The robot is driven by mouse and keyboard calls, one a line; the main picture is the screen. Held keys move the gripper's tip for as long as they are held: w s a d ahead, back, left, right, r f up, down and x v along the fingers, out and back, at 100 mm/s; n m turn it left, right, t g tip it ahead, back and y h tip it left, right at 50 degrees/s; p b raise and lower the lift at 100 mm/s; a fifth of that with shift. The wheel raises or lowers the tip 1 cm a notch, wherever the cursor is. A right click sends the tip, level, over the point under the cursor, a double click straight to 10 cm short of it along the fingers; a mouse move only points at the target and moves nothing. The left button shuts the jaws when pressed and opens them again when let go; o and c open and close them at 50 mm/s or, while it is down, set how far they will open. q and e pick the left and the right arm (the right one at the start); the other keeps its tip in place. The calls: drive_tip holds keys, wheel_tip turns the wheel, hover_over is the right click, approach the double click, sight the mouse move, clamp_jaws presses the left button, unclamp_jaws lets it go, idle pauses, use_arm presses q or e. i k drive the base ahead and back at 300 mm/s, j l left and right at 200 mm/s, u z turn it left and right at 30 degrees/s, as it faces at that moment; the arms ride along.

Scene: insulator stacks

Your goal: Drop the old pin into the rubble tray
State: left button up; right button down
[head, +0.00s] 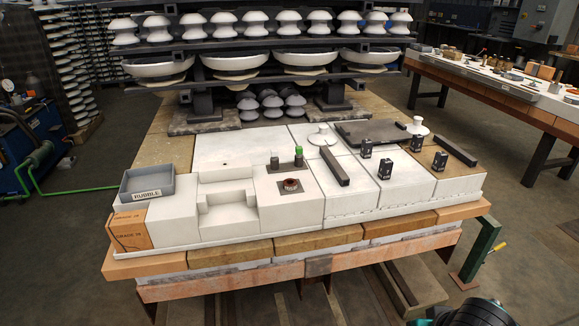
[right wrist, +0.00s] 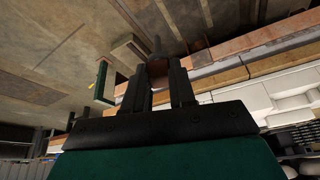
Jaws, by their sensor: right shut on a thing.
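The rubble tray (head: 147,196) is a grey open box labelled RUBBLE. It stands on the left end of the white block bench and looks empty. My right gripper (right wrist: 158,70) is shut on a reddish-brown piece with a narrow grey tip, which looks like the old pin (right wrist: 157,68). The fingers hide much of it. In the head view only a dark part of my right arm shows at the bottom right edge, far from the tray. My left gripper is in neither view.
A green-topped pin (head: 298,153) and a dark pin (head: 274,164) stand mid-bench behind a rusty-rimmed socket (head: 291,185). Several small black blocks (head: 386,169) and dark bars (head: 335,166) lie to the right. Shelves of insulators (head: 235,62) rise behind. A green post (head: 482,250) stands at the right.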

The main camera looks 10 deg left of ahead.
sight(149, 182)
drive_tip(key=j+z, duration=0.15)
drive_tip(key=z, duration=0.25)
drive_tip(key=j+z, duration=0.2)
drive_tip(key=z, duration=0.25)
drive_tip(key=k+j, duration=0.1)
drive_tip(key=j, duration=1.5)
drive_tip(key=k+j, duration=0.15)
drive_tip(key=j, duration=0.65)
drive_tip(key=k+j, duration=0.1)
drive_tip(key=j, duration=1.45)
drive_tip(key=k, duration=0.05)
